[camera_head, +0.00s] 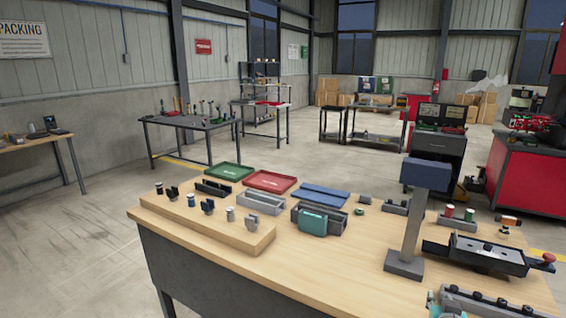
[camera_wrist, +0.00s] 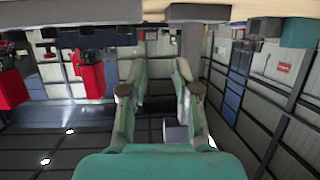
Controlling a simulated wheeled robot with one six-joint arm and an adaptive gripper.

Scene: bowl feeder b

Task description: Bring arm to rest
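My gripper (camera_wrist: 160,75) shows in the wrist view, with its two teal fingers apart and nothing between them. It is open and empty.
The bench holds a raised wooden block with small parts, a green tray (camera_head: 222,172), a red tray (camera_head: 270,181), a grey bin with a teal front (camera_head: 313,223) and a grey post with a blue head (camera_head: 425,175). Open floor (camera_head: 70,235) lies left of the bench.

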